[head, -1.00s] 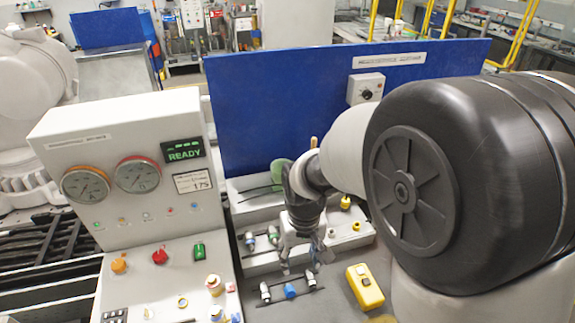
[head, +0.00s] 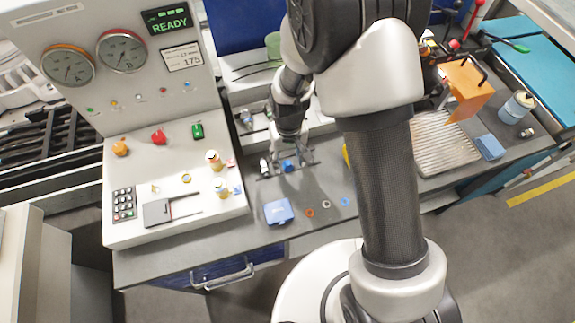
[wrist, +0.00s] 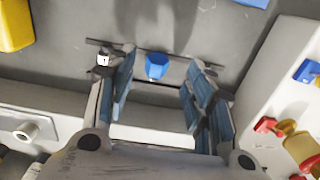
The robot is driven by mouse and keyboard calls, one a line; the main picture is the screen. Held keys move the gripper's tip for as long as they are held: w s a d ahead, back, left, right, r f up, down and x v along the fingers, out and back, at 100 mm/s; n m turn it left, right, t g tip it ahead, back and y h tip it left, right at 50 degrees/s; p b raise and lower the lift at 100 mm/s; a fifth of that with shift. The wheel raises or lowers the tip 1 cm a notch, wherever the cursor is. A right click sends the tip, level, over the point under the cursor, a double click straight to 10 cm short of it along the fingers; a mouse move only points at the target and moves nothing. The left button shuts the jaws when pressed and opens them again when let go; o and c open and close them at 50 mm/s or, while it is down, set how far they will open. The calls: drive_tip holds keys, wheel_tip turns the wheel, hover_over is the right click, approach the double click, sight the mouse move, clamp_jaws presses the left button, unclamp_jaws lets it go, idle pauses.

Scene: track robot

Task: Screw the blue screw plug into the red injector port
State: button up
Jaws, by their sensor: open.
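The blue screw plug (head: 288,166) sits in a small dark rack on the grey bench, between other plugs. It also shows in the wrist view (wrist: 157,66), where it lies between my fingers with gaps on both sides. My gripper (wrist: 162,72) is open over the rack; in the head view (head: 287,158) it reaches down around the plug, and no contact is visible. The red injector port (head: 231,163) appears to be the small red part on the right of the upper cream fitting on the console. Its red end shows at lower right in the wrist view (wrist: 265,124).
A second fitting with a blue port (head: 236,188) stands close in front of it. A grey-white plug (wrist: 103,59) sits in the rack just outside one finger. A blue box (head: 278,211) and several coloured rings lie on the bench in front.

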sight(288, 166)
drive_tip(key=f, duration=0.1)
drive_tip(key=f+b, duration=0.1)
drive_tip(key=f, duration=0.3)
drive_tip(key=shift+w+f, duration=0.15)
drive_tip(key=shift+w, duration=0.1)
drive_tip(key=c, duration=1.1)
drive_tip(key=shift+r, duration=0.2)
